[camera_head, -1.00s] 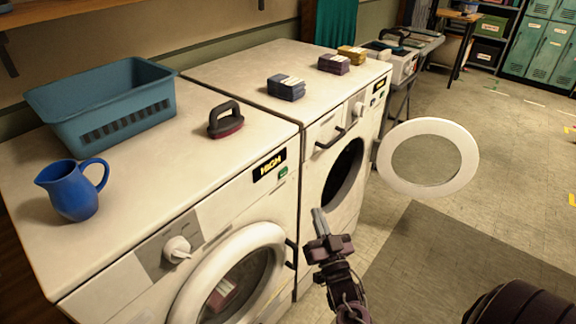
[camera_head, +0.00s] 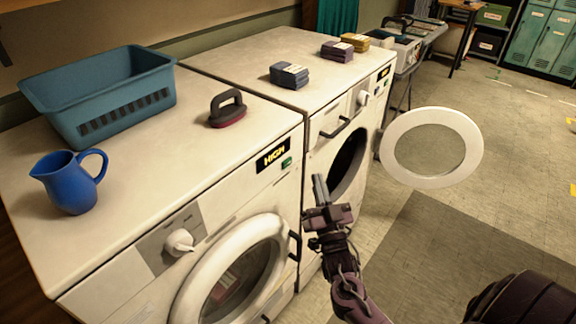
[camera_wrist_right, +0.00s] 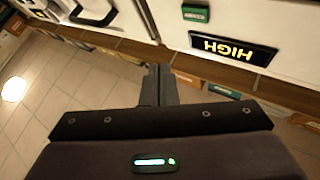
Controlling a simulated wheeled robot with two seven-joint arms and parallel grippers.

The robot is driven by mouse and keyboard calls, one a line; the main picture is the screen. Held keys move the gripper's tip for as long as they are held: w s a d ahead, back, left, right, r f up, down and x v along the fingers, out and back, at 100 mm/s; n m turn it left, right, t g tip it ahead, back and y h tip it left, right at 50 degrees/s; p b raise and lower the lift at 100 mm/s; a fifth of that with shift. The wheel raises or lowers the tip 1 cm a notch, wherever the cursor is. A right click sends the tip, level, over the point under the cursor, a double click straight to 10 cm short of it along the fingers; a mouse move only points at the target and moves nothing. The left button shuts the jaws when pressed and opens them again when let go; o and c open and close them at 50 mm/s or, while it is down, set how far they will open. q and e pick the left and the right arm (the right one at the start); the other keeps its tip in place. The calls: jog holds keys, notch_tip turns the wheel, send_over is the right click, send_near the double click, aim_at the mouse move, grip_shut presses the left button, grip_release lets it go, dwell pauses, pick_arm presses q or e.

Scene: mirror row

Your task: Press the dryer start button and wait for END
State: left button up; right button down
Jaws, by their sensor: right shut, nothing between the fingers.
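The near white machine (camera_head: 225,190) has its round door (camera_head: 235,275) shut, with something reddish blurred behind the glass. Its black display (camera_head: 272,155) reads HIGH in yellow; it appears upside down in the wrist view (camera_wrist_right: 233,48). A small green button (camera_head: 286,162) sits just below the display's right end; it also shows in the wrist view (camera_wrist_right: 196,12). My right gripper (camera_head: 320,183) is shut and empty, in front of the machines, to the right of and below the button, apart from it. Its fingers show in the wrist view (camera_wrist_right: 158,78). My left gripper is out of view.
The far machine (camera_head: 335,115) has its round door (camera_head: 432,147) swung open to the right. A blue basket (camera_head: 100,92), blue jug (camera_head: 68,184), dark-handled brush (camera_head: 228,108) and stacked cloths (camera_head: 289,75) stand on top. Floor at right is clear.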

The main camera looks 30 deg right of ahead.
aim_at(291, 158)
jog(key=shift+w+a+b, duration=0.3)
jog(key=shift+w+a, duration=0.1)
jog(key=shift+w, duration=0.5)
jog(key=shift+w+a+b, duration=0.25)
jog(key=shift+w+a, duration=0.1)
jog(key=shift+w, duration=0.55)
jog(key=shift+w+a+b, duration=0.3)
jog(key=shift+w+a, duration=0.1)
jog(key=shift+w, duration=0.5)
jog(key=shift+w, duration=0.1)
jog(key=shift+w+a, duration=0.15)
jog(key=shift+w, duration=0.15)
jog(key=shift+w+a, duration=0.15)
jog(key=shift+w, duration=0.15)
dwell(0.5)
jog(key=shift+s, duration=0.1)
jog(key=shift+s+d, duration=0.3)
jog(key=shift+s, duration=0.35)
